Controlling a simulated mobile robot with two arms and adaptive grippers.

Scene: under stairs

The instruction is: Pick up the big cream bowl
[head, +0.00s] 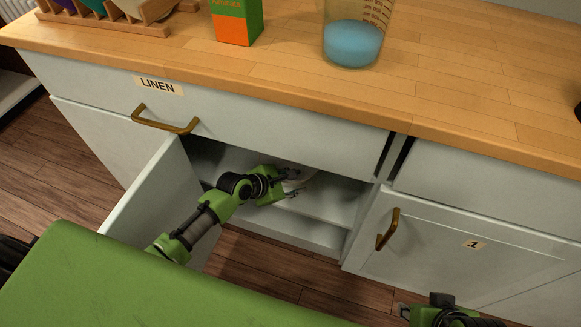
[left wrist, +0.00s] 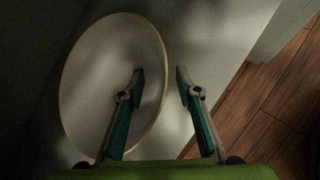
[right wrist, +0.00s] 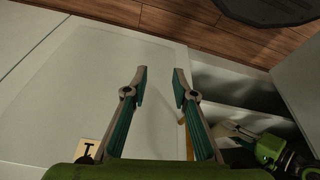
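The big cream bowl (left wrist: 85,85) sits inside the low cabinet. In the left wrist view it is a wide pale round with a thin rim. In the head view only a pale bit of it shows behind my left gripper (head: 291,183). My left gripper is open and reaches into the cabinet. In the left wrist view one finger overlaps the bowl and the other is outside its rim, so the rim passes between the fingertips (left wrist: 158,76); contact cannot be told. My right gripper (right wrist: 159,77) is open and empty, in front of a cabinet front.
The cabinet door (head: 150,205) stands open left of my left arm. The LINEN drawer (head: 260,125) is above the opening. A closed door marked 1 (head: 440,265) is to the right. The countertop (head: 460,90) holds a jug of blue liquid (head: 352,42), a carton (head: 233,22) and a rack (head: 115,22).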

